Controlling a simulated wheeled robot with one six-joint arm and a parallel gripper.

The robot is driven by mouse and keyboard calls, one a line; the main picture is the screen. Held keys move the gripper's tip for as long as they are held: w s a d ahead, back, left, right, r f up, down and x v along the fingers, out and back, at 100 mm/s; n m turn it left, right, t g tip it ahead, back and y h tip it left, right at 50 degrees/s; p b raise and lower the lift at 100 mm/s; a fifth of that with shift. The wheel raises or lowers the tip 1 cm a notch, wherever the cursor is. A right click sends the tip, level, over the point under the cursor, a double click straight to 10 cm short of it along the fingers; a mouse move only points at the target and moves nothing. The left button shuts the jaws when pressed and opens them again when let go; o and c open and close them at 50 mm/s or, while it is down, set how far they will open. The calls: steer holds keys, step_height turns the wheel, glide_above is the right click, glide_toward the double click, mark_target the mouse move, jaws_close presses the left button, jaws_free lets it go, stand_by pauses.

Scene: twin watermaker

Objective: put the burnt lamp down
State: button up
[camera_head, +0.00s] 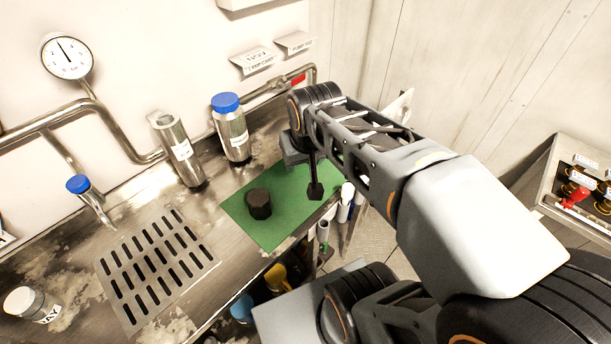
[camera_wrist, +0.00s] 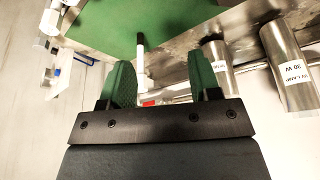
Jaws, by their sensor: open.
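I cannot tell for sure which thing is the burnt lamp. A short dark cylinder (camera_head: 259,204) stands on the green mat (camera_head: 240,212). My gripper (camera_head: 314,188) is over the mat's right part, partly hidden by my arm. In the wrist view my gripper (camera_wrist: 162,85) has its two green-padded fingers wide apart. A thin white stick with a dark end (camera_wrist: 141,58) shows between them in the picture, touching neither finger. The green mat (camera_wrist: 105,22) lies beyond. A steel cylinder labelled UV LAMP 30 W (camera_wrist: 285,62) stands at the wrist view's right.
A steel cylinder (camera_head: 178,148) and a blue-capped bottle (camera_head: 231,128) stand behind the mat. A slotted drain (camera_head: 156,265) and a white-capped jar (camera_head: 24,301) are at the left. White-topped tubes (camera_head: 346,196) stand by the bench edge. A pipe runs along the wall.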

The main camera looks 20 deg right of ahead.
steer(key=s+a+f+n, duration=0.1)
steer(key=s+f, duration=0.3)
steer(key=shift+s+a, duration=0.3)
steer(key=shift+a, duration=0.1)
steer(key=shift+c, duration=0.5)
